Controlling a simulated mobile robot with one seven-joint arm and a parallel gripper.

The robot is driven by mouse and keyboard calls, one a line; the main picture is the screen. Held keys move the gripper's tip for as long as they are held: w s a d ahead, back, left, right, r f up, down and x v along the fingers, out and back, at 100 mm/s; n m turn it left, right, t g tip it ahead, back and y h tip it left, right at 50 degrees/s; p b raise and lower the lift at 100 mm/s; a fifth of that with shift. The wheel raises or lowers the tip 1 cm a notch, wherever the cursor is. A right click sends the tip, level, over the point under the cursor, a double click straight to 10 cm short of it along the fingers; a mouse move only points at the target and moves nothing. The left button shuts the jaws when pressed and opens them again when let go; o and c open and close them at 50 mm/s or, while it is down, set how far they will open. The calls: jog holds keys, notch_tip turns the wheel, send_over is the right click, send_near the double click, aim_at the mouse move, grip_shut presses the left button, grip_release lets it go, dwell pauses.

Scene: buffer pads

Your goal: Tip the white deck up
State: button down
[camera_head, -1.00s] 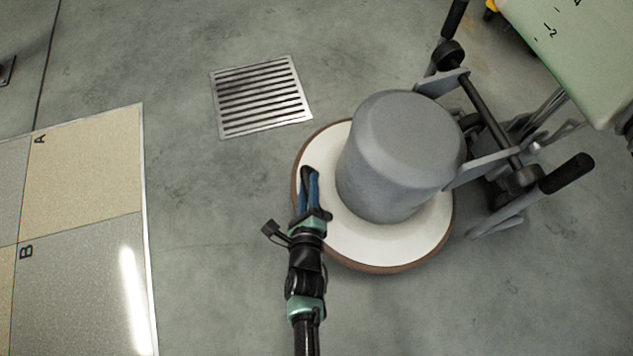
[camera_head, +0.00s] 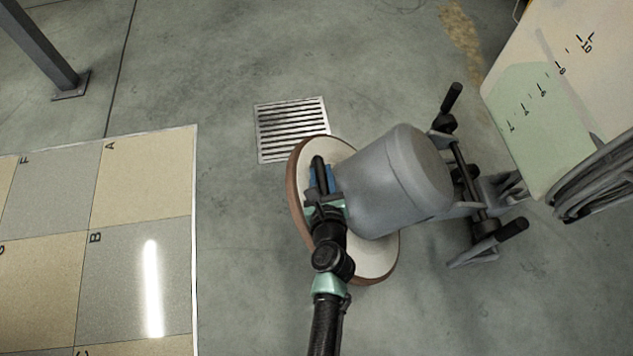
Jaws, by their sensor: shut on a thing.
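The white deck (camera_head: 375,258) is a round disc with a brown rim, under the grey motor housing (camera_head: 395,182) of a floor machine. The deck is tilted, with its left edge raised and its brown side showing on the left. My gripper (camera_head: 319,174) reaches in from below and is shut on the deck near its raised left edge. The fingertips partly hide the deck there, so the exact contact is not clear. The machine's dark handle bars (camera_head: 468,175) lie to the right, behind the housing.
A metal floor drain (camera_head: 291,128) lies just beyond the deck. A lettered tile panel (camera_head: 130,190) covers the floor at left. A marked tank (camera_head: 555,95) with a coiled hose (camera_head: 600,175) stands at right. A grey post (camera_head: 45,50) is at upper left. Bare concrete lies between.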

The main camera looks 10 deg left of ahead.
jog(key=w+d+r+m+y+p, duration=0.2)
jog(key=d+r+p, duration=0.6)
jog(key=r, duration=0.5)
jog(key=w+d+r+m+g+y+p, duration=0.1)
jog(key=w+d+r+m+p, duration=0.3)
jog(key=d+r+p, duration=0.5)
jog(key=shift+w+d+r+m+y, duration=0.2)
jog(key=shift+d+r+m+y, duration=0.2)
jog(key=shift+d+r+y, duration=1.1)
jog(key=shift+a+r+h, duration=0.25)
jog(key=shift+r+h, duration=0.15)
jog(key=shift+h, duration=0.2)
jog(key=shift+a, duration=0.1)
jog(key=c, duration=0.7)
grip_release()
jog(key=shift+o, duration=0.2)
